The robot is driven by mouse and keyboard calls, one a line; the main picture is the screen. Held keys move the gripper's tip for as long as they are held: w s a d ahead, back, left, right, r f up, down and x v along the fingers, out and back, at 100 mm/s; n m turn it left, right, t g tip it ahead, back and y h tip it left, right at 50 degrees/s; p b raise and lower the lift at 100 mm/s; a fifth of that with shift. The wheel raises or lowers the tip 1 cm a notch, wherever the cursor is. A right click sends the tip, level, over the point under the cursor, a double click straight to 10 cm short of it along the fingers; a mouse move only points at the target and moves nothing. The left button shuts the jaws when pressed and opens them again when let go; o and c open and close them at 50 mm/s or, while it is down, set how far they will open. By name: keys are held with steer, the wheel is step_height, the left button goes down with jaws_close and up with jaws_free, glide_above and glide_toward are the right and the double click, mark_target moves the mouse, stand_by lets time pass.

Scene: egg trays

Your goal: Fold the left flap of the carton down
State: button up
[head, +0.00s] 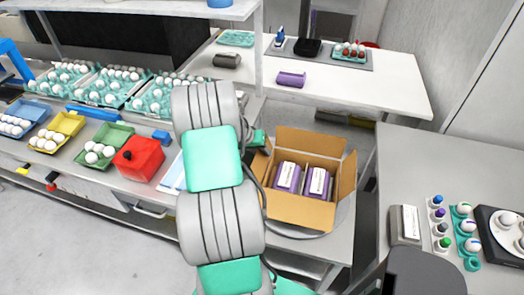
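The brown cardboard carton (300,212) stands open on a grey surface right of my arm in the head view. Its back flap (310,141) stands up and its right flap (347,177) sticks out to the right. Its left flap (259,165) shows only in part beside my arm. Two purple boxes with white labels, one on the left (287,177) and one on the right (319,183), sit inside. The end of my arm (258,139) shows partly near the carton's back left corner. My fingertips cannot be made out, and contact with the flap cannot be told.
Left of my arm, a bench holds teal egg trays (105,88), a yellow tray (57,132) and a red box (139,158). A white table (385,92) stands behind the carton. A grey counter (400,160) with bottles stands to the right.

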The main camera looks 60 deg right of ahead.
steer(key=shift+c, duration=0.3)
jaws_close()
stand_by(1.0)
